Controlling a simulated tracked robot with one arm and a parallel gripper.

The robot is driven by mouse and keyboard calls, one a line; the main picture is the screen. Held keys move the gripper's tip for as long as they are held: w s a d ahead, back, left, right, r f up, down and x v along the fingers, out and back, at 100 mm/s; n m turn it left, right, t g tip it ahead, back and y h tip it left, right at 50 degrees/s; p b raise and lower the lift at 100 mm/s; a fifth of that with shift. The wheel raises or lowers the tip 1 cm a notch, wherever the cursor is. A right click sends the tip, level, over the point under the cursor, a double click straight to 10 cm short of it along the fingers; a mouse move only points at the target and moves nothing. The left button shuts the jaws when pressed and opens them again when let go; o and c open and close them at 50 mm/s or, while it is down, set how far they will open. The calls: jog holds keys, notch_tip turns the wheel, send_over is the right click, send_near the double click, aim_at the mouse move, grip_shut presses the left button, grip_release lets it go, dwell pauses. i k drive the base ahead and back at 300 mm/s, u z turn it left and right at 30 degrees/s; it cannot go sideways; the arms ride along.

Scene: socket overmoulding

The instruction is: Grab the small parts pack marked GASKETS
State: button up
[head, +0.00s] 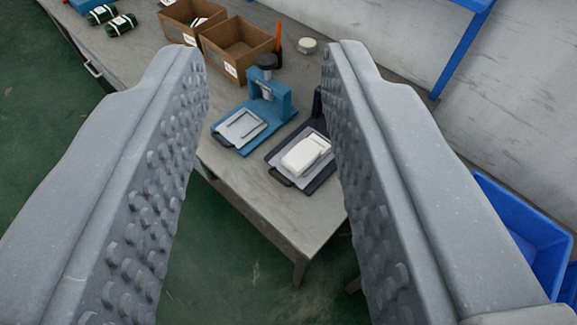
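My gripper (264,52) is open and empty. Its two grey, studded fingers stand wide apart above the workbench, and I see the bench between them. No marking GASKETS is legible in this view. A white block-like item (306,154) lies on a dark-framed tray (286,178) near the bench's front corner; I cannot tell whether it is a parts pack. Two dark green bundles with pale bands, one nearer (121,25) and one farther (101,14), lie at the bench's upper left. Their markings are too small to read.
A blue press (278,103) with a light plate stands on the grey bench (262,210). An open brown box (236,48) and another (180,18) stand behind it. A round pale item (307,45) lies near the wall. A blue bin (520,222) is at right.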

aim_at(298, 160)
jog(key=u, duration=0.05)
jog(key=k, duration=1.1)
jog(key=z, duration=0.8)
jog(key=i, duration=1.65)
jog(key=u, duration=0.5)
